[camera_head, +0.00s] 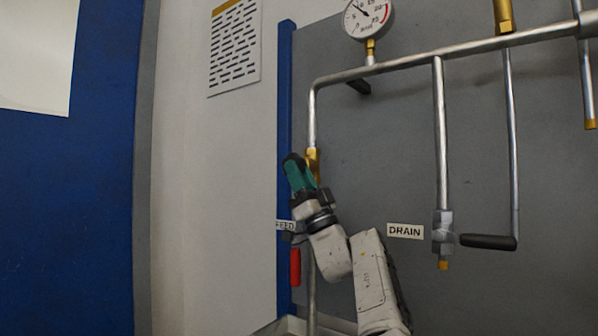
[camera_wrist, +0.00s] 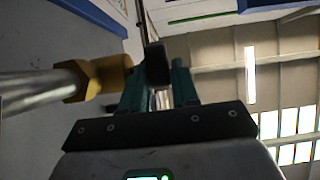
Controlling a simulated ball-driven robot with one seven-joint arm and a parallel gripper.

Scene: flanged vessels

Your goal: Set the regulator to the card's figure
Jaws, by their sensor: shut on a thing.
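The brass regulator body (camera_head: 313,160) sits on the vertical pipe below the left bend. It also shows in the wrist view (camera_wrist: 104,77). My gripper (camera_head: 295,163), with green fingers, is at its left side. In the wrist view, the fingers are shut on the regulator's dark knob (camera_wrist: 157,66). A round gauge (camera_head: 368,16) stands above the top pipe; its needle points up and left, and its exact reading is too small to tell. A printed sheet (camera_head: 235,55) hangs on the wall, its lines unreadable. I cannot tell which sheet is the card.
A red handle (camera_head: 295,267) hangs below my gripper by a partly hidden FEED label (camera_head: 284,226). A DRAIN label (camera_head: 405,231) is beside a valve (camera_head: 443,232); a black lever (camera_head: 487,241) is further right. A blank-looking white sheet (camera_head: 35,55) is on the blue surface at left.

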